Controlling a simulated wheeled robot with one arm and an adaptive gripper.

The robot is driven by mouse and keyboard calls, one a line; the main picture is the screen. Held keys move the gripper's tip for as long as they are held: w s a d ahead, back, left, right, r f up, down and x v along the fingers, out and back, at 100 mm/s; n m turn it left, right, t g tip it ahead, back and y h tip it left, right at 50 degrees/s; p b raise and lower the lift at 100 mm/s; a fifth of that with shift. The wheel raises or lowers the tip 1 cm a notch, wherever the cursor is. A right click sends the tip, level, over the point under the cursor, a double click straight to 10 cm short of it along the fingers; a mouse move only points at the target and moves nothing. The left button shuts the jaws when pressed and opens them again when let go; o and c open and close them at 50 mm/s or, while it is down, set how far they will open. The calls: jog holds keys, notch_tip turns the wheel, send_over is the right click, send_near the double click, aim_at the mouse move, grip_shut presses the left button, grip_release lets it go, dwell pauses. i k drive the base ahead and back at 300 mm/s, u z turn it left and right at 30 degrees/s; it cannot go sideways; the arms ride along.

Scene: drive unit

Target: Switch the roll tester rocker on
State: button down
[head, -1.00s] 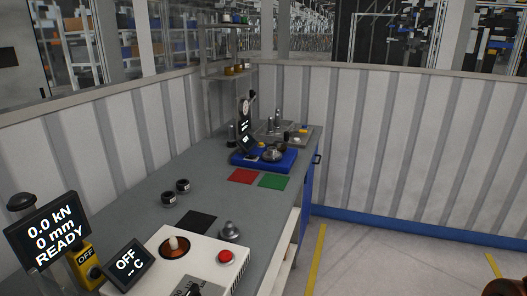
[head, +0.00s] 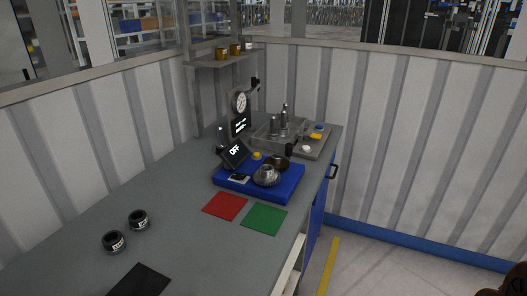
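The roll tester is most likely the blue-based unit (head: 290,181) on the bench. Its tilted black display (head: 235,152) reads OFF. A small dark and light piece (head: 239,178) at the base's left front may be the rocker, but it is too small to tell its position. A yellow button-like part (head: 257,156) and a metal hub-shaped part (head: 266,176) are on the blue base.
A red mat (head: 225,206) and a green mat (head: 264,218) lie in front of the blue unit. Two black rings (head: 126,230) and a black mat (head: 140,281) are nearer on the grey bench (head: 180,200). A grey tray (head: 312,146) stands behind. Floor is clear right of the bench.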

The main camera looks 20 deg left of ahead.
aim_at(236, 176)
jog(key=i, duration=0.9)
jog(key=u, duration=2.9)
